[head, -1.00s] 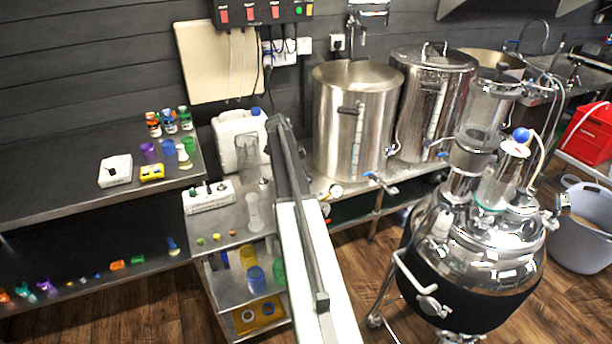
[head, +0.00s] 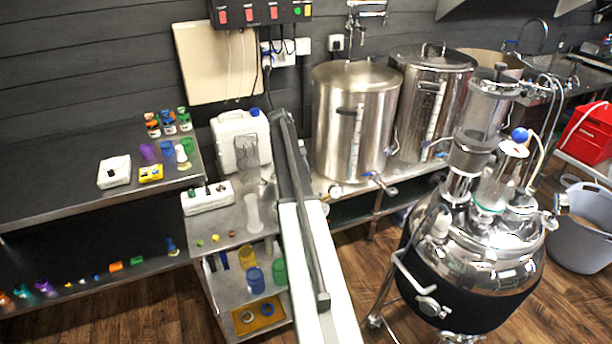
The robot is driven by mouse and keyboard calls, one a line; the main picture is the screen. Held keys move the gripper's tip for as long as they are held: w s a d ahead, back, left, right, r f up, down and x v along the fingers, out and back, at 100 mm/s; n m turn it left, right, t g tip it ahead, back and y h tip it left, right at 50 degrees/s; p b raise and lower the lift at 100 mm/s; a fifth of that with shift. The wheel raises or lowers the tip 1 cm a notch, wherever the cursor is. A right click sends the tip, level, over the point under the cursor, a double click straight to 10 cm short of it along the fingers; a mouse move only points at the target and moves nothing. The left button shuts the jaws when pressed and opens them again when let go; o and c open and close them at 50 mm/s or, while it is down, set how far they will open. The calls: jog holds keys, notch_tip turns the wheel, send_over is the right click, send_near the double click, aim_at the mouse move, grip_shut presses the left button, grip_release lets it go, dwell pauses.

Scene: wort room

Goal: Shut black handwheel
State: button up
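I cannot make out a black handwheel for certain in the head view. A large steel vessel with a black lower jacket (head: 470,285) stands on the floor at right, with a glass column (head: 487,108) and several fittings on top. A small dark fitting sits on top of that column, too small to identify. My arm runs up from the bottom edge through the middle of the view, white near me and dark farther off. My gripper cannot be made out, and the arm hides part of the bench behind it.
Two steel pots, a near one (head: 354,125) and a farther one (head: 430,100), stand on the back bench with taps in front. A white jerrycan (head: 236,140) and power strip (head: 208,198) stand left of my arm. A grey tub (head: 585,225) is at far right. Wooden floor shows between.

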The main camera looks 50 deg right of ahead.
jog(key=shift+s, duration=0.1)
jog(key=o, duration=1.4)
jog(key=shift+a+r, duration=0.1)
jog(key=shift+c, duration=0.2)
jog(key=p+v, duration=0.7)
jog(key=shift+w+r, duration=0.2)
jog(key=shift+r, duration=0.1)
